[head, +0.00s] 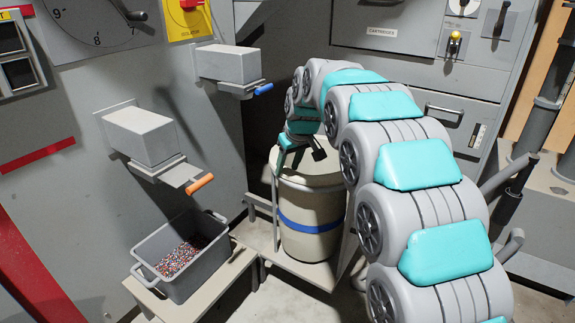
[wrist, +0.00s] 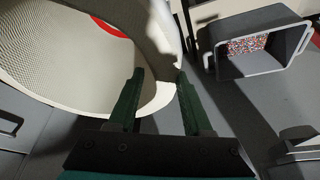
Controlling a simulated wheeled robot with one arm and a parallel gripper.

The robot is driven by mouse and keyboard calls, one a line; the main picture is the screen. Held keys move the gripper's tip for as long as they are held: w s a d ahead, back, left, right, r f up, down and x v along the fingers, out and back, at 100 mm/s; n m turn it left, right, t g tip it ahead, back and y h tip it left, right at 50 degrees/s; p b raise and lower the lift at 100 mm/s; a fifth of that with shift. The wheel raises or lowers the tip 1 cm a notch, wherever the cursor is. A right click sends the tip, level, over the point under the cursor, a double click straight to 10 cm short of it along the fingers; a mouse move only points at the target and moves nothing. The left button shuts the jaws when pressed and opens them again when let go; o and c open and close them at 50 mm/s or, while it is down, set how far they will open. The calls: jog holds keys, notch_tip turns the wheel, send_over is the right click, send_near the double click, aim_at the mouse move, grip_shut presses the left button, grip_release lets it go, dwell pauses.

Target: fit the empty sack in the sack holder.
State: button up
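A cream sack (head: 313,218) with a blue band stands upright on a low stand (head: 300,265) below the second spout. In the wrist view the sack (wrist: 60,75) shows a wide round mouth, a pale inner wall and a red patch inside. My gripper (head: 300,160) is at the sack's top rim, pointing down. In the wrist view my gripper (wrist: 157,85) has its two dark green fingers apart, with the rim between them. A gap shows beside the wall, so it does not look clamped. I cannot tell which part is the sack holder; my arm hides the sack's right side.
A grey bin (head: 180,258) of coloured granules stands on a low bench at the left. A spout with an orange handle (head: 200,184) is above it. Grey cabinets stand behind.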

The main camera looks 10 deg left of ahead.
jog(key=o, duration=0.3)
jog(key=shift+r, duration=0.1)
jog(key=shift+r, duration=0.35)
jog(key=v, duration=0.7)
jog(key=shift+s+d, duration=0.2)
jog(key=shift+d, duration=0.05)
jog(key=s+d+f+m+g+h+p, duration=0.1)
jog(key=s+d+m+g+p, duration=0.15)
jog(key=s+d, duration=1)
jog(key=s+d+f+m+g+h+p, duration=0.1)
jog(key=s+d+m+p, duration=0.15)
jog(key=s+d, duration=1)
jog(key=s+d+f+m+g, duration=0.1)
jog(key=s+f, duration=0.1)
jog(key=s, duration=0.8)
jog(key=s+d+f+m+p, duration=0.1)
jog(key=s+f+m, duration=0.1)
jog(key=s, duration=0.7)
jog(key=shift+s+d+f+g+h, duration=0.15)
jog(key=shift+s+f+g+h, duration=0.25)
jog(key=shift+f, duration=0.15)
